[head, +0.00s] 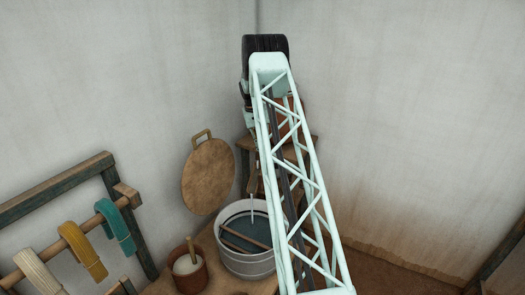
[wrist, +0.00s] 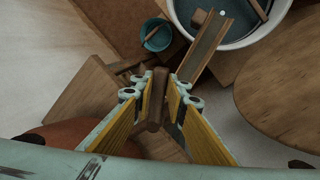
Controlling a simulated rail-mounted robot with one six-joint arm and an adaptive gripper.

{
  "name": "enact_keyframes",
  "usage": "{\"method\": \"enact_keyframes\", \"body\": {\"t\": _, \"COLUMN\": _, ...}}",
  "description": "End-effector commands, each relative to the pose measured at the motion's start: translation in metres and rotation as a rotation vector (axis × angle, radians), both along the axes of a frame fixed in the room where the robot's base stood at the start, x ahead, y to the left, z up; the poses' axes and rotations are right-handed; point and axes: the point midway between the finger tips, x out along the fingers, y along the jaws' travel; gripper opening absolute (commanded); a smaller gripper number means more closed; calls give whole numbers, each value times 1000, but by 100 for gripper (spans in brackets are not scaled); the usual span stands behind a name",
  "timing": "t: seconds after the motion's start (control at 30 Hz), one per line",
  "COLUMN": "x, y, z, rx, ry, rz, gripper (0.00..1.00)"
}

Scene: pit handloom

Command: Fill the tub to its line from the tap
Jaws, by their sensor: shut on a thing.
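A white tub (head: 246,265) stands at lower centre in the head view, with grey-blue water (head: 240,226) and a wooden stick across it. A thin pale stream (head: 253,206) falls into it. Part of the tub's rim (wrist: 228,45) shows at the top of the wrist view. A wooden spout (wrist: 204,48) reaches over the tub there. My gripper (wrist: 158,90) is shut on a brown wooden tap handle (wrist: 157,98) behind the spout. My arm hides the gripper in the head view. I cannot make out the fill line clearly.
A round wooden lid (head: 208,177) leans on the wall. A brown pot (head: 188,274) with a stick stands left of the tub. Yarn hanks (head: 82,250) hang on a rack at left. A small teal bowl (wrist: 157,35) sits near the spout.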

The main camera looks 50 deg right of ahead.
Motion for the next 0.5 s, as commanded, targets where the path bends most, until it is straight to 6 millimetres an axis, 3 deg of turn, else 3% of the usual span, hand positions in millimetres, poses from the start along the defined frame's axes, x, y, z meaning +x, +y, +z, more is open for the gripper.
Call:
{"method": "enact_keyframes", "body": {"t": 0.1, "x": 1, "y": 0, "z": 0, "rx": -1, "ry": -1, "rz": 1, "gripper": 0}}
{"method": "enact_keyframes", "body": {"t": 0.13, "x": 1, "y": 0, "z": 0, "rx": -1, "ry": -1, "rz": 1, "gripper": 16}}
{"method": "enact_keyframes", "body": {"t": 0.27, "x": 0, "y": 0, "z": 0, "rx": -1, "ry": -1, "rz": 1, "gripper": 27}}
{"method": "enact_keyframes", "body": {"t": 0.5, "x": 0, "y": 0, "z": 0, "rx": -1, "ry": -1, "rz": 1, "gripper": 27}}
